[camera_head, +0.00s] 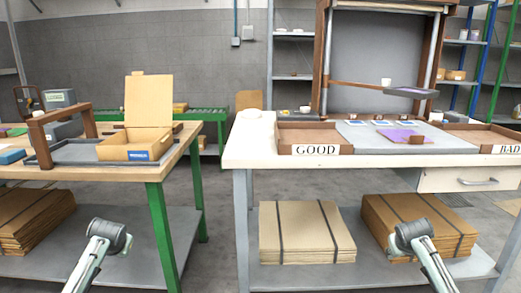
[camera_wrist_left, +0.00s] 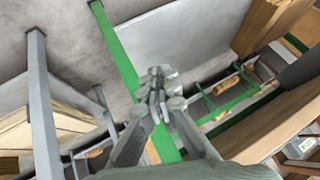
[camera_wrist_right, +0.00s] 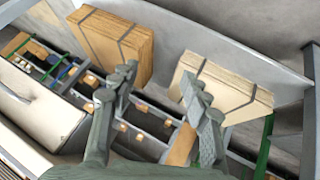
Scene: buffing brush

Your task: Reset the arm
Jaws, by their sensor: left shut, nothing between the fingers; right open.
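My left arm (camera_head: 100,243) and right arm (camera_head: 418,243) show low in the head view, in front of the tables and below their tops. I cannot make out the fingers of either gripper there. In the left wrist view, my left gripper (camera_wrist_left: 157,88) has its fingertips together with nothing between them. A green table leg and a grey shelf lie behind it. In the right wrist view, my right gripper (camera_wrist_right: 157,82) has its two fingers wide apart and holds nothing. Cardboard stacks lie beyond those fingers.
The left table (camera_head: 100,172) bears an open cardboard box (camera_head: 123,153). The right table (camera_head: 250,150) bears trays marked GOOD (camera_head: 315,149) and BAD (camera_head: 509,148), with a purple item (camera_head: 400,135) between them. A floor gap separates the tables.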

